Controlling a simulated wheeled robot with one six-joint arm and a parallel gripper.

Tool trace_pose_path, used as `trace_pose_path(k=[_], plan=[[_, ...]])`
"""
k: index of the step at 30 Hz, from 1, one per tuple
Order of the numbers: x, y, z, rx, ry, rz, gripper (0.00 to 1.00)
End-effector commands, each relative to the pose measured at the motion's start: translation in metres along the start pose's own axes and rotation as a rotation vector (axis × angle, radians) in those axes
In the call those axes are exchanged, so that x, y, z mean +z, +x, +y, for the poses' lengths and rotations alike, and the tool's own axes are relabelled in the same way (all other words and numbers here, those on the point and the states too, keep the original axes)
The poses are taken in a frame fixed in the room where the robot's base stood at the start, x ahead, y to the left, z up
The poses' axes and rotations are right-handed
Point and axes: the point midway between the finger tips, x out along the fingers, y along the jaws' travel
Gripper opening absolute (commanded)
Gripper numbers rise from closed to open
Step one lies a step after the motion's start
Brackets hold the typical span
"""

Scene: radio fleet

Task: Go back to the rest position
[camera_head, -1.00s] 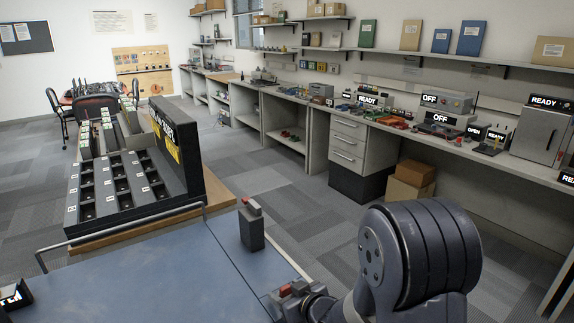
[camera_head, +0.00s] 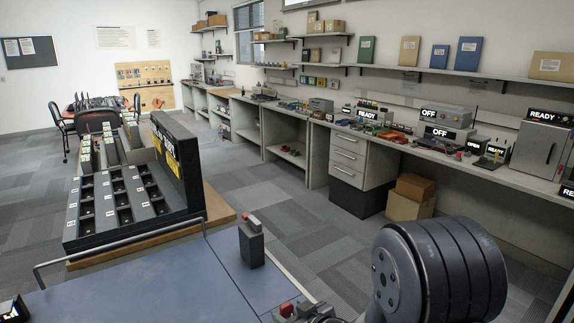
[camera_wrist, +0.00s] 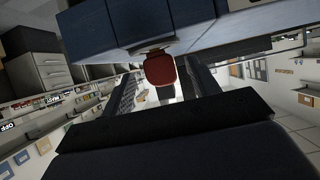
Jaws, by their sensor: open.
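My arm shows at the bottom right of the head view, with a large dark rounded joint; its far end is cut off by the lower edge. In the wrist view my gripper (camera_wrist: 162,80) has its two dark fingers apart. A red rounded piece (camera_wrist: 160,69) shows between or beyond them; I cannot tell whether it touches either finger. A dark grey radio (camera_head: 251,247) with a red top stands upright on the blue surface (camera_head: 150,280), apart from my arm.
A black slotted rack (camera_head: 120,205) stands left, beyond a metal rail. A long workbench (camera_head: 345,135) with devices runs along the right wall, with cardboard boxes (camera_head: 410,200) under it. Grey carpet floor (camera_head: 265,195) lies open between. A table with chairs stands far left.

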Motion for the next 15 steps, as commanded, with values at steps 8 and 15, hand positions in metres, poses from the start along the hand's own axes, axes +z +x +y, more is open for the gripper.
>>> trace_pose_path(k=[8,15], plan=[[-0.002,-0.053,0.001,0.004,0.001,0.001,0.57],[0.002,-0.070,-0.001,-0.004,-0.001,-0.001,0.57]])
